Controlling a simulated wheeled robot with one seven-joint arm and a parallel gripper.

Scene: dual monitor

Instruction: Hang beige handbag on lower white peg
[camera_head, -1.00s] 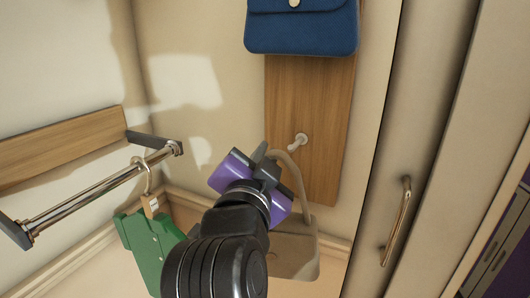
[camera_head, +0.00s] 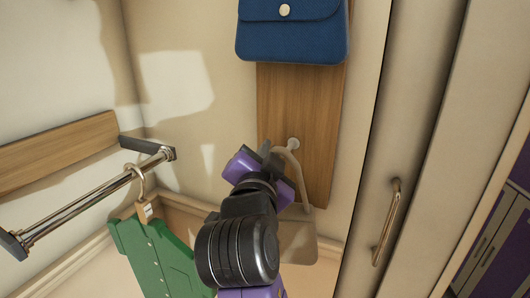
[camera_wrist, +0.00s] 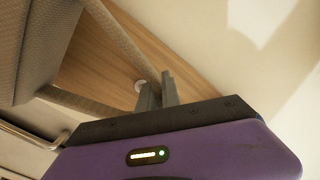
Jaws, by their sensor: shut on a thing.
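The beige handbag (camera_head: 298,242) hangs from its strap below and right of my gripper (camera_head: 268,150) in the head view. My gripper is shut on the strap, near its top. In the wrist view my gripper's fingers (camera_wrist: 157,92) meet at the strap, and the bag body (camera_wrist: 35,45) fills the upper left. The lower white peg (camera_head: 293,143) sticks out of the wooden board (camera_head: 300,105), right beside the strap's top. Its round end also shows in the wrist view (camera_wrist: 139,86), next to the fingers. I cannot tell whether the strap is over the peg.
A blue handbag (camera_head: 290,38) hangs higher on the board. At left, a green garment (camera_head: 155,255) hangs from a metal rail (camera_head: 90,202). A door with a metal handle (camera_head: 388,222) stands at right. The wall left of the board is clear.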

